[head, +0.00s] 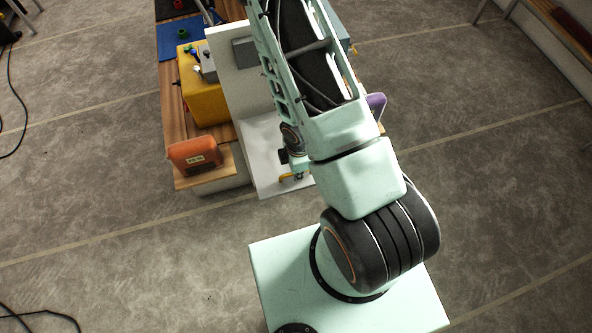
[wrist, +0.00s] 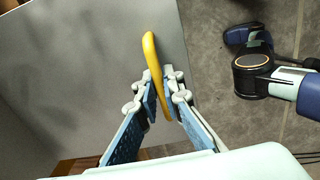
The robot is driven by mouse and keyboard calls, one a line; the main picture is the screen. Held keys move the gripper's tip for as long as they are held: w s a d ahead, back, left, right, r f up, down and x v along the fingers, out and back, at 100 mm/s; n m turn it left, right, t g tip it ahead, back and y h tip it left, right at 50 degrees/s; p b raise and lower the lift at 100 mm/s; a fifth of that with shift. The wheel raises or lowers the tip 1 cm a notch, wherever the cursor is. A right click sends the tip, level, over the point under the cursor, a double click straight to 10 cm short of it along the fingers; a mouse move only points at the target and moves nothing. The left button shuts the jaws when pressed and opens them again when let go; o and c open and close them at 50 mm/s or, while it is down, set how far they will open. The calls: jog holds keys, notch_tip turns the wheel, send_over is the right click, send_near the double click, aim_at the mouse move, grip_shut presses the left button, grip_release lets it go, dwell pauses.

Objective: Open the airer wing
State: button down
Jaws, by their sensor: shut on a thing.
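A white upright panel (head: 235,75) stands on the wooden bench in the head view. A pale panel (head: 262,150), which looks like the airer wing, extends from its lower part toward me. A yellow handle (head: 288,177) shows at the pale panel's near right part. In the wrist view the yellow handle (wrist: 150,50) stands out at the edge of the grey panel (wrist: 80,70). My gripper (wrist: 163,97) is shut on this handle, with one finger on each side. In the head view my arm hides the gripper's fingers and the panel's right side.
An orange-red case (head: 195,153) sits at the wooden bench's (head: 220,172) near left corner. A yellow box (head: 203,95) stands left of the white panel. A purple thing (head: 376,106) shows partly behind my arm. The floor (head: 470,130) to the right is clear.

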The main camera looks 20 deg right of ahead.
jog(key=shift+w+r, duration=0.1)
jog(key=shift+r, duration=0.45)
jog(key=shift+a, duration=0.1)
jog(key=c, duration=2.3)
grip_release()
jog(key=shift+c, duration=0.2)
notch_tip(320, 180, up, 12)
jog(key=shift+s, duration=0.4)
jog(key=shift+w, duration=0.1)
